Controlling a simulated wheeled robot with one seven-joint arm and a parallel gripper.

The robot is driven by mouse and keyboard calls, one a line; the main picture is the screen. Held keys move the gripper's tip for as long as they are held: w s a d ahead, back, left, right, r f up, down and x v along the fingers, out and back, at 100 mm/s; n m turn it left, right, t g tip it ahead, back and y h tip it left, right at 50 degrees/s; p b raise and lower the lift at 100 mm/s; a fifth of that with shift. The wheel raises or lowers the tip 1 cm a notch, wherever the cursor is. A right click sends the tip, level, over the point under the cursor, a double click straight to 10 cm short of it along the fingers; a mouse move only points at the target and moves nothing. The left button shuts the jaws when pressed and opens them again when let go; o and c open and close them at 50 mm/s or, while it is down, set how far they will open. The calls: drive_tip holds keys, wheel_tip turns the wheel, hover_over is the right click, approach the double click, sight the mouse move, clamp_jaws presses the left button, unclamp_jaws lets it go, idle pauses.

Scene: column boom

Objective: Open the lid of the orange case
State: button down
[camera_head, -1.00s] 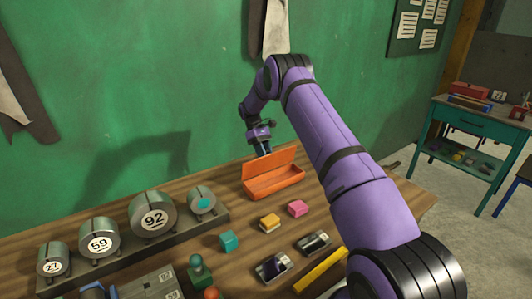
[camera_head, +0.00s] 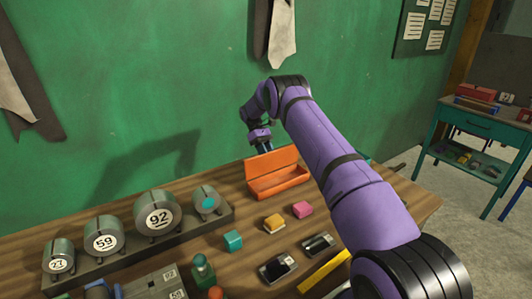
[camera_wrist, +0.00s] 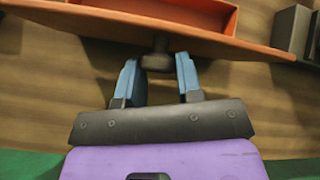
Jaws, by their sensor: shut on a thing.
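The orange case (camera_head: 280,187) sits at the back of the wooden bench, near the green wall. Its lid (camera_head: 272,162) stands raised along the back side, so the case is open at the front. My gripper (camera_head: 263,148) is behind the lid's upper edge. In the wrist view my gripper (camera_wrist: 157,68) has its blue fingers on either side of a dark knob (camera_wrist: 158,57) on the lid's edge, shut on it. The lid also crosses the top of the wrist view (camera_wrist: 80,20), with part of the open case (camera_wrist: 185,8) beyond it.
Numbered metal drums (camera_head: 157,215) stand in a rack at left. The green wall (camera_head: 190,90) is close behind my gripper.

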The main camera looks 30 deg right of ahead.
sight(273, 153)
drive_tip(key=c, duration=0.8)
unclamp_jaws()
drive_tip(key=shift+s+d+f, duration=0.2)
drive_tip(key=shift+d+f, duration=0.05)
drive_tip(key=shift+d, duration=0.35)
drive_tip(key=shift+a+r, duration=0.1)
drive_tip(key=shift+a+r, duration=0.1)
drive_tip(key=r, duration=0.3)
drive_tip(key=shift+s+r, duration=0.25)
drive_tip(key=shift+s, duration=0.1)
drive_tip(key=s+a, duration=0.1)
drive_tip(key=s, duration=0.4)
drive_tip(key=s+a+r, duration=0.1)
drive_tip(key=s+a, duration=0.1)
drive_tip(key=s, duration=0.2)
drive_tip(key=s+a, duration=0.1)
drive_tip(key=s, duration=0.4)
drive_tip(key=shift+s+a+r, duration=0.15)
drive_tip(key=shift+s, duration=0.2)
